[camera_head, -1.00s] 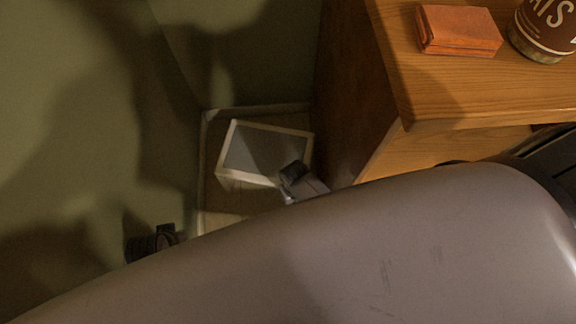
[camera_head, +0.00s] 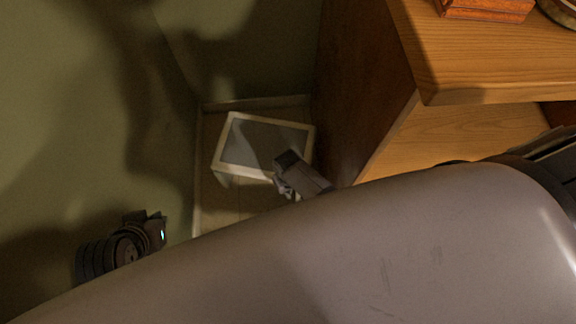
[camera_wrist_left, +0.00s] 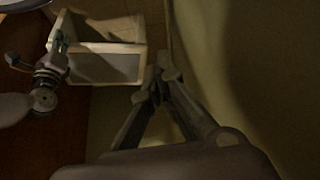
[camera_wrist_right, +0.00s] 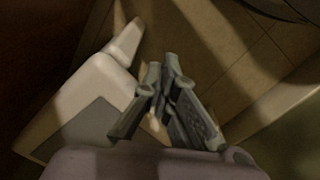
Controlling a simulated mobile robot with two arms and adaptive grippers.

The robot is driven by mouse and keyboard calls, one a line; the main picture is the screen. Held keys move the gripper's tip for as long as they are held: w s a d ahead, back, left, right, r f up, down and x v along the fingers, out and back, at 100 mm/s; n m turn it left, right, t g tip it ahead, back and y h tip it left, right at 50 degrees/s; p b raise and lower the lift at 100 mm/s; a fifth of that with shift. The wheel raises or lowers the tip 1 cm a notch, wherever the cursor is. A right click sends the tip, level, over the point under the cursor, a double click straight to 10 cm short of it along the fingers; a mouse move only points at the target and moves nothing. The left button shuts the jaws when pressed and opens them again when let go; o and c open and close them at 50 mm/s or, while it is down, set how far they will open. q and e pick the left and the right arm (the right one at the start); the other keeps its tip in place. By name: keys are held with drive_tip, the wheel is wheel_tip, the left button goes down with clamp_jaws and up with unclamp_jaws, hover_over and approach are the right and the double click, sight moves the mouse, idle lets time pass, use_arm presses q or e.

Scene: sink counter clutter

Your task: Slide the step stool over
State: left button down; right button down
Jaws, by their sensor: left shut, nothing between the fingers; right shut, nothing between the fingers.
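The step stool (camera_head: 232,162) has a grey top with a pale frame and stands on the floor in the corner. It also shows at the upper left in the left wrist view (camera_wrist_left: 105,68) and at the left in the right wrist view (camera_wrist_right: 112,82). My right gripper (camera_head: 285,165) overlaps the stool's near right corner in the head view. Its fingers (camera_wrist_right: 164,72) are shut and empty, close beside the stool; contact cannot be told. My left gripper (camera_head: 145,235) is left of the stool, near the green wall. Its fingers (camera_wrist_left: 160,75) are shut, empty and apart from the stool.
A wooden counter (camera_head: 490,65) stands to the right of the stool, its dark brown side panel (camera_head: 360,90) close by. The green wall (camera_head: 80,120) bounds the left and back. An orange box (camera_head: 485,8) sits on the counter. Tiled floor (camera_wrist_right: 255,55) is bare beside the right gripper.

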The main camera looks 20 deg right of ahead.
sight(267, 158)
use_arm(q)
drive_tip(key=shift+w, duration=0.1)
